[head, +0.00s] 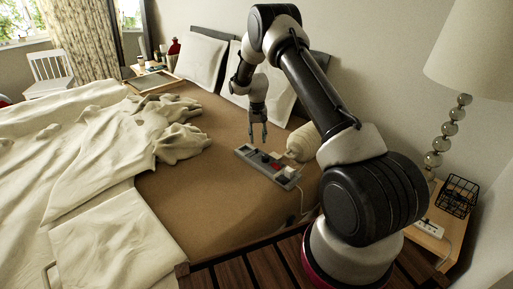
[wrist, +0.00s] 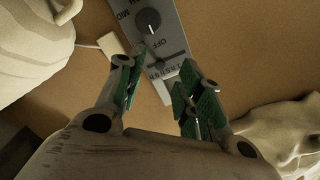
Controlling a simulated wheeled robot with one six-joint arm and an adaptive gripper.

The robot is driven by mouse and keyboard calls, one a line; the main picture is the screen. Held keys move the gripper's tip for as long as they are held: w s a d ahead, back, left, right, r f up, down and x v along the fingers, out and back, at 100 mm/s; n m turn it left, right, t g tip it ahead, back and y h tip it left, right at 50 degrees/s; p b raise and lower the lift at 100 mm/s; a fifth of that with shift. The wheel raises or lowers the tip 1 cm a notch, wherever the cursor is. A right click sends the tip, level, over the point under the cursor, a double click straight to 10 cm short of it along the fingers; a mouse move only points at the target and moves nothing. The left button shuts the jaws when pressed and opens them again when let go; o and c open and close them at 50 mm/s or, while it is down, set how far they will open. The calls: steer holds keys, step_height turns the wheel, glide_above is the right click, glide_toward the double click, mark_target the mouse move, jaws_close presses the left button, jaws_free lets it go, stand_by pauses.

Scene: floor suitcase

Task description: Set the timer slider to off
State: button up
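A grey control panel (head: 268,166) lies on the brown bed sheet, and part of it shows in the wrist view (wrist: 168,22). There it has a round black dial (wrist: 148,20) with printed letters including OFF, and a dark narrow slider slot (wrist: 168,59) below. The slider's exact position is too small to tell. My gripper (head: 257,136) points down just above the panel's far end. The fingertips are beside the panel's near end; contact cannot be told.
Pillows (head: 202,60) stand at the headboard, and a crumpled blanket (head: 95,140) covers the left of the bed. A bedside table with a lamp (head: 480,55) stands at right. The sheet in front of the panel is clear.

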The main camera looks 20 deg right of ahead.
mark_target(257, 151)
steer(key=shift+w+r+m+t, duration=0.3)
steer(key=shift+w+r, duration=0.05)
steer(key=shift+w, duration=0.35)
steer(key=shift+f, duration=0.35)
step_height(257, 151, down, 7)
steer(key=shift+f, duration=0.1)
jaws_close()
steer(key=shift+a, duration=0.1)
